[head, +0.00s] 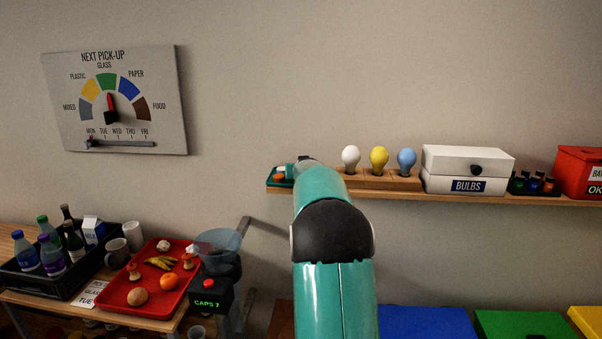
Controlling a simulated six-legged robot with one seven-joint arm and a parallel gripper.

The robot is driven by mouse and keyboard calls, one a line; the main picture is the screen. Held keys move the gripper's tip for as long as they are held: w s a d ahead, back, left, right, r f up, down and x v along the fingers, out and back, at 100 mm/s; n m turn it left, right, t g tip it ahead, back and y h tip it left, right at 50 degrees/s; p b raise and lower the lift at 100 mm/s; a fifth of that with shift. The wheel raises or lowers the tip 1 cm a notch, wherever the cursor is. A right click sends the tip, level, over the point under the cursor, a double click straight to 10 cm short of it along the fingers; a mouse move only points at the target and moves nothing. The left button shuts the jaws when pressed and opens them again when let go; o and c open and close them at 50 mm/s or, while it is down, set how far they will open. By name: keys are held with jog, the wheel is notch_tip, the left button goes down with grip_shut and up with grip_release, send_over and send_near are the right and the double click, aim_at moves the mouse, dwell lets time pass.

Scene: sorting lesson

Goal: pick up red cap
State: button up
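I cannot make out a red cap for certain. A small red piece (209,283) sits on top of a black box marked "CAPS 7" (211,303), low left of centre; whether it is a cap or a button I cannot tell. A clear bluish funnel-like bowl (218,243) stands above that box. My teal arm reaches up in the middle of the head view towards the wall shelf. My gripper is hidden behind the arm's far end, so its fingers do not show.
A red tray (118,304) with food scraps and a black crate (22,283) of bottles stand at left. The wall shelf (480,195) holds bulbs, a white "BULBS" box (467,172) and a red box (578,172). Blue (425,322), green and yellow lids lie low right.

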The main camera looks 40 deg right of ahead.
jog(key=shift+w+d, duration=0.1)
jog(key=shift+w, duration=0.05)
jog(key=c, duration=0.8)
jog(key=shift+o, duration=0.2)
jog(key=shift+r, duration=0.45)
notch_tip(320, 180, up, 2)
jog(key=shift+r, duration=0.1)
jog(key=a+r, duration=0.1)
jog(key=r, duration=0.1)
jog(key=a+r, duration=0.4)
jog(key=shift+s+a, duration=0.1)
jog(key=shift+s, duration=0.2)
jog(key=a+r, duration=0.1)
jog(key=a, duration=0.2)
jog(key=s+a+r, duration=0.1)
jog(key=a, duration=0.1)
jog(key=a+r, duration=0.2)
jog(key=a, duration=0.1)
jog(key=shift+s+a, duration=0.2)
jog(key=shift+a, duration=0.15)
